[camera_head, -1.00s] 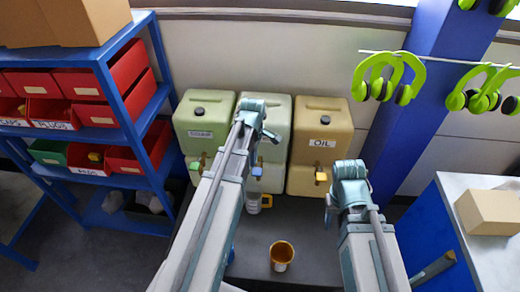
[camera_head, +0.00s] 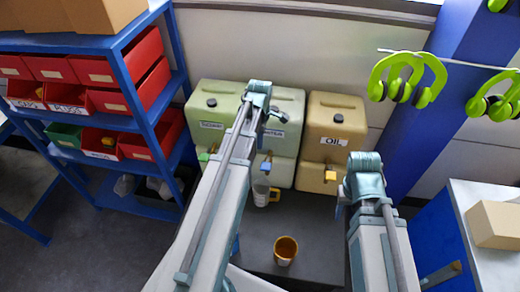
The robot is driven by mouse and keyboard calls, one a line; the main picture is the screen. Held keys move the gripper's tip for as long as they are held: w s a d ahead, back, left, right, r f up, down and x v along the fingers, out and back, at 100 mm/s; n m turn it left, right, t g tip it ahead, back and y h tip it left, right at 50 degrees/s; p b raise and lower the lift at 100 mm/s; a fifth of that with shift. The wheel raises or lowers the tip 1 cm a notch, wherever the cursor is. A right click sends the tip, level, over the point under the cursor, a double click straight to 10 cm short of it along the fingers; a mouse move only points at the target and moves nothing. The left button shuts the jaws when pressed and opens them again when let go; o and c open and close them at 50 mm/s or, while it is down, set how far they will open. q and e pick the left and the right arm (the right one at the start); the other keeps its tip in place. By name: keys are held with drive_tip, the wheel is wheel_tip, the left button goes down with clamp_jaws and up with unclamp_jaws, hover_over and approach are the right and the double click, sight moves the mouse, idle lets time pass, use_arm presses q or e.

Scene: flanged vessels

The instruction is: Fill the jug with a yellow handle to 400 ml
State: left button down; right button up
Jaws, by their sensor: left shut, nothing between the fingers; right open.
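The jug with a yellow handle (camera_head: 261,194) is a pale, clear-looking vessel. It stands on the dark bench below the blue tap (camera_head: 265,166) of the middle tank (camera_head: 285,104), its handle to the right. The liquid level in it is too small to read. My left gripper (camera_head: 262,118) is shut and empty in front of the middle tank, above the jug in the picture and apart from it. Its fingers are partly hidden by my arm. My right gripper (camera_head: 341,192) is open and empty, right of the jug, in front of the oil tank's lower part.
A green-labelled tank (camera_head: 209,116) stands left and the oil tank (camera_head: 335,118) right, with a yellow tap (camera_head: 330,176). An orange-brown cup (camera_head: 286,250) stands on the bench (camera_head: 312,225) nearer me. Blue shelving (camera_head: 165,175) is left; headphones (camera_head: 405,80) hang right.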

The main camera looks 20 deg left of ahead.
sight(266, 167)
use_arm(q)
wheel_tip(266, 167, down, 14)
drive_tip(key=b, duration=1.3)
drive_tip(key=shift+r, duration=0.2)
drive_tip(key=f+t+b, duration=0.1)
drive_tip(key=b, duration=0.1)
drive_tip(key=s+f+t+b, duration=0.1)
drive_tip(key=f, duration=0.1)
drive_tip(key=s+f+b, duration=0.1)
drive_tip(key=b, duration=0.1)
drive_tip(key=shift+s+d+f+t+y+b, duration=0.15)
drive_tip(key=shift+d+f+t+y+b, duration=0.15)
drive_tip(key=shift+f+t+y+b, duration=0.1)
idle(4.9)
